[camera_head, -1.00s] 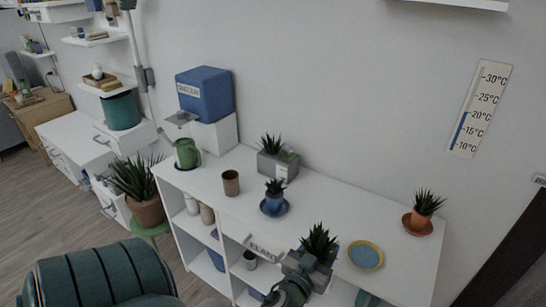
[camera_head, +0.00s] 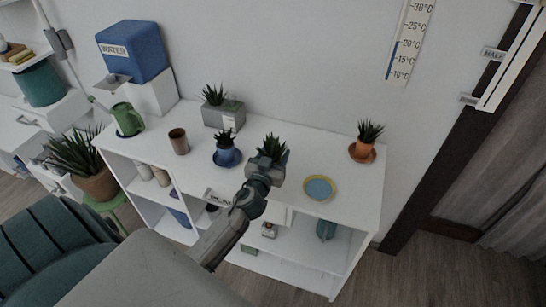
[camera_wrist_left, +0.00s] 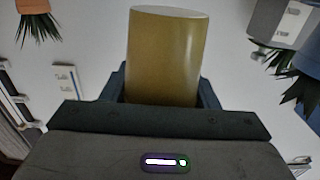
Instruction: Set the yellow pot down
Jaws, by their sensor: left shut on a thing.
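My left gripper (camera_head: 268,168) is shut on the yellow pot (camera_wrist_left: 165,58), which fills the upper middle of the left wrist view. In the head view the gripper hides the pot, and only its spiky dark green plant (camera_head: 271,147) shows above the jaws. The gripper is over the front part of the white desk top (camera_head: 290,205). A yellow saucer with a blue middle (camera_head: 319,187) lies empty on the desk, just right of the gripper. I cannot tell the gap between pot and desk. My right gripper is not in view.
A blue potted plant (camera_head: 227,155) on a blue saucer stands left of the gripper. A grey planter (camera_head: 222,112) is behind it. An orange potted plant (camera_head: 366,145) stands at the right end. A brown cup (camera_head: 178,141) and green watering can (camera_head: 126,119) are farther left.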

